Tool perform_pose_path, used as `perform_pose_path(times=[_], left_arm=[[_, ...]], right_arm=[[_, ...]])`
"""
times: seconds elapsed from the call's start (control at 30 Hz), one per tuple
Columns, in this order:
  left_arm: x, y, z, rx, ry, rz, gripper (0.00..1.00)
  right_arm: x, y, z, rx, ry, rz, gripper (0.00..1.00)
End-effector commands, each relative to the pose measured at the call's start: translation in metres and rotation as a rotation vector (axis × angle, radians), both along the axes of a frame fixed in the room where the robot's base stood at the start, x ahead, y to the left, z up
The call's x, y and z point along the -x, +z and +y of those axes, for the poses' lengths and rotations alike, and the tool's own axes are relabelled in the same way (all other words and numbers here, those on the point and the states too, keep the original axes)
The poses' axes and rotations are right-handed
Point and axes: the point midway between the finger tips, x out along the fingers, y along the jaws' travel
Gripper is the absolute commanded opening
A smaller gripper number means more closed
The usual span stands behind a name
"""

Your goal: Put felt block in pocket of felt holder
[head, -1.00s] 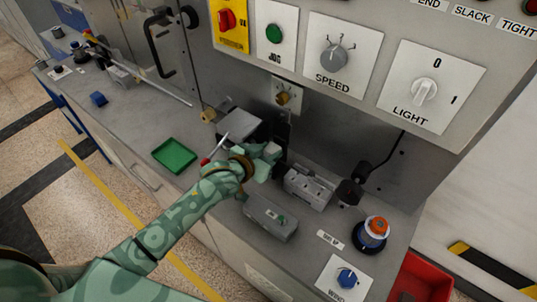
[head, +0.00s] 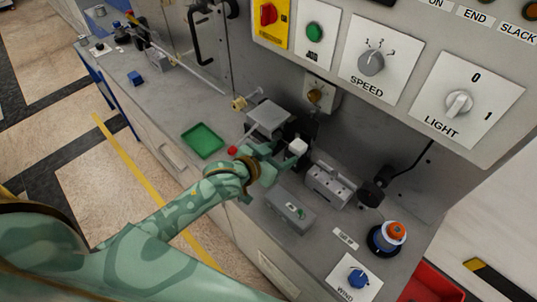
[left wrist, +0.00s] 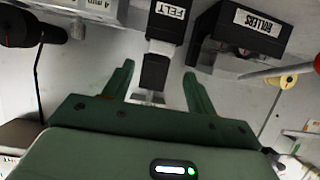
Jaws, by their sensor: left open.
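The felt holder (left wrist: 169,26) is a black part with a white FELT label, at the top middle of the left wrist view. It shows as a dark shape behind my left gripper in the head view (head: 303,128). A small white block (head: 298,146), which looks like the felt block, is by the fingertips there. My left gripper (left wrist: 159,70) is open, its two fingers apart on either side of a black piece (left wrist: 154,72) below the label. Whether the fingers touch anything cannot be told. The pocket is not clearly seen. My right gripper is not in view.
A black ROLLERS holder (left wrist: 255,28) stands right of the felt holder. The control panel overhangs behind.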

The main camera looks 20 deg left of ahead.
Motion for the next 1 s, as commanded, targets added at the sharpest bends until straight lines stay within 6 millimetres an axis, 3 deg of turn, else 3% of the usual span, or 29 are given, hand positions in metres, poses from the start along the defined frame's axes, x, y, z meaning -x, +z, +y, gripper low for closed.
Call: perform_pose_path(times=[0.1,0.3,1.0], left_arm=[[0.023,0.012,0.008,-0.001,0.000,0.001,0.57],[0.043,0.019,0.016,0.000,0.000,0.001,0.57],[0.046,0.020,0.017,0.001,0.000,0.000,0.57]], right_arm=[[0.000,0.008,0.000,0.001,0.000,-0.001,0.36],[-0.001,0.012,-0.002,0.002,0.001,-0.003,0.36],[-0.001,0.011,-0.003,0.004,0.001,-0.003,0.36]])
